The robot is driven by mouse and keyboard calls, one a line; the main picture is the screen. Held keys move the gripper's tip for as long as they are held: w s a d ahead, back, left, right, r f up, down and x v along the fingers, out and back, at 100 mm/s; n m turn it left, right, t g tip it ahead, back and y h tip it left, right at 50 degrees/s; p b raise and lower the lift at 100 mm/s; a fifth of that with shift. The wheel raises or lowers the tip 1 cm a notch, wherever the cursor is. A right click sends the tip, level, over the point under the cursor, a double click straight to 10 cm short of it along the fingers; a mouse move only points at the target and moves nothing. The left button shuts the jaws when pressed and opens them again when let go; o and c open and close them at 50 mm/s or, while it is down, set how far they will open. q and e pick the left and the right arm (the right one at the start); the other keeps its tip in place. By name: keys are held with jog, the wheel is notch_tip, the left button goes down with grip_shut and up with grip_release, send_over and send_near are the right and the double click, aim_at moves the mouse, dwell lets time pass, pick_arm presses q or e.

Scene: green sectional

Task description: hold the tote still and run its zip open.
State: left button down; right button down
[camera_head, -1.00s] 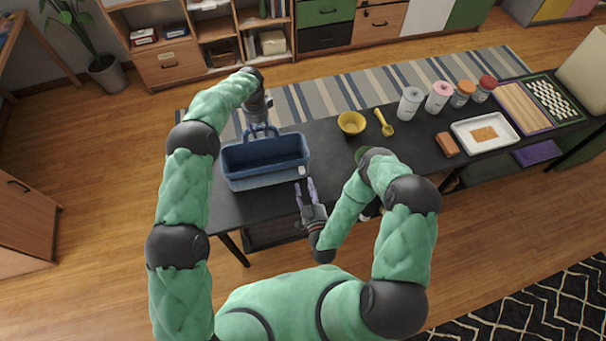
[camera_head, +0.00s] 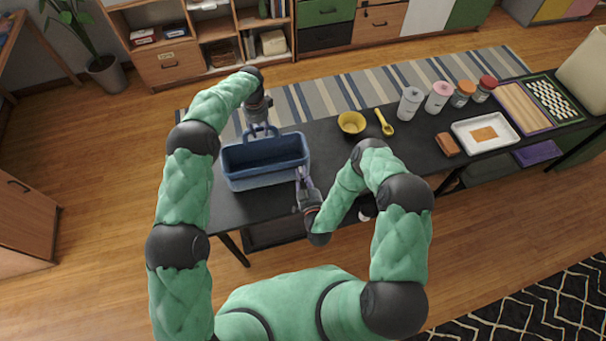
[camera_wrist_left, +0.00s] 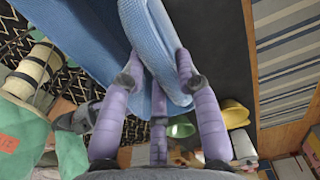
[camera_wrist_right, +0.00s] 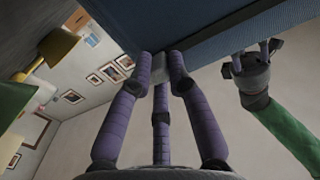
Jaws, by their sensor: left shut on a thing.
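The blue tote (camera_head: 265,178) stands on the left part of the black table, its top showing as an open, darker blue hollow. My left gripper (camera_head: 262,124) is at its back, shut on the raised handle (camera_head: 245,142). In the left wrist view my left gripper (camera_wrist_left: 165,75) has its fingers on both sides of a light blue textured strip (camera_wrist_left: 155,40). My right gripper (camera_head: 301,176) is at the tote's front right corner. In the right wrist view my right gripper (camera_wrist_right: 160,62) has its fingertips close together against the tote's edge (camera_wrist_right: 215,40). The zip pull is not clearly visible.
Right of the tote on the black table (camera_head: 335,160) are a yellow bowl (camera_head: 351,123), a yellow scoop (camera_head: 385,124), several jars (camera_head: 438,97), a brown block (camera_head: 447,145) and a white tray (camera_head: 463,133). The tabletop between tote and bowl is clear.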

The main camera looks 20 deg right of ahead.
pick_arm(q)
jog(key=shift+s+f, duration=0.1)
pick_arm(e)
jog(key=a, duration=1.9)
jog(key=shift+w+a, duration=0.15)
jog(key=shift+w, duration=0.1)
jog(key=shift+r, duration=0.1)
jog(key=c, duration=1.1)
grip_release()
jog(key=shift+s, duration=0.1)
send_near(249, 177)
jog(key=shift+s+r, duration=0.15)
jog(key=shift+s, duration=0.45)
